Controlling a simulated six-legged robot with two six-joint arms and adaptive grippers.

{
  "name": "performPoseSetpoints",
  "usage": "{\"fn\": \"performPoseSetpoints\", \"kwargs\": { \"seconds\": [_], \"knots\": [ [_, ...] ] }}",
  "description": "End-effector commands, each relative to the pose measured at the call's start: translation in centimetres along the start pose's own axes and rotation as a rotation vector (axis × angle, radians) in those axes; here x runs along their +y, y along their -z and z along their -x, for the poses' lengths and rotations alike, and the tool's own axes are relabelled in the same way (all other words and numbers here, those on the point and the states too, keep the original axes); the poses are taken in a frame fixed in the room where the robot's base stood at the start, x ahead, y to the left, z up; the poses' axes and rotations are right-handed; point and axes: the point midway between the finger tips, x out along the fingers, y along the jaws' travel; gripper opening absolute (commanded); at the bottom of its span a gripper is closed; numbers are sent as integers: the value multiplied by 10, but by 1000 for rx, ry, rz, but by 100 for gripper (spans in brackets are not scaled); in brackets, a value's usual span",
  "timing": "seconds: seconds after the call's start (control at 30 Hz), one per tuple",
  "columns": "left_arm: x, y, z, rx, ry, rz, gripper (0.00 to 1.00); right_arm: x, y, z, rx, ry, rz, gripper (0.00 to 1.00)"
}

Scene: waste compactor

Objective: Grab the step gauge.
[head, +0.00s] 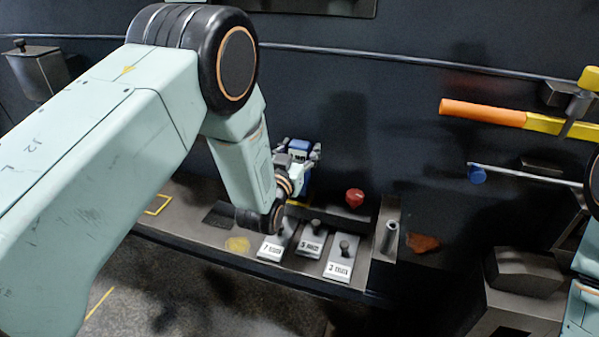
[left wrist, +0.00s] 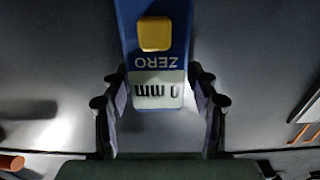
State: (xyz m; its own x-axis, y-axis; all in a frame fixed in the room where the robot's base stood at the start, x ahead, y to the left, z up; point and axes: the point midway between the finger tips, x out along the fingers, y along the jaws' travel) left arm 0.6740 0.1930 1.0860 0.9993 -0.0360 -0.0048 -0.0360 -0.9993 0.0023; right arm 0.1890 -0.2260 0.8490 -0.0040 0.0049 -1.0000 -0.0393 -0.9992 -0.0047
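What I take for the step gauge is a blue device (left wrist: 178,32) with a yellow button marked ZERO and a pale plate reading 0 mm. Its labelled end lies between the fingers of my left gripper (left wrist: 160,78) in the left wrist view. The fingers stand apart on both sides of it, with narrow gaps beside the pale plate; firm contact does not show. In the head view my left gripper (head: 304,154) is over the ledge, with a blue part (head: 306,180) just below it. My right gripper is out of view.
An orange-handled tool (head: 483,112) hangs on the dark wall at right. A rail (head: 400,58) crosses the wall above.

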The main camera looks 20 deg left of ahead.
Motion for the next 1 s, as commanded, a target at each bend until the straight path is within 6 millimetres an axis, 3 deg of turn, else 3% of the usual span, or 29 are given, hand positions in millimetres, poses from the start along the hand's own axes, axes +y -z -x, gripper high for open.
{"fn": "performPoseSetpoints", "kwargs": {
  "seconds": [0.63,1.0],
  "knots": [
    [0,1,0,1,0,0,1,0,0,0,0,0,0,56],
    [0,1,0,3,0,0,0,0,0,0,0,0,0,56]
  ]
}}
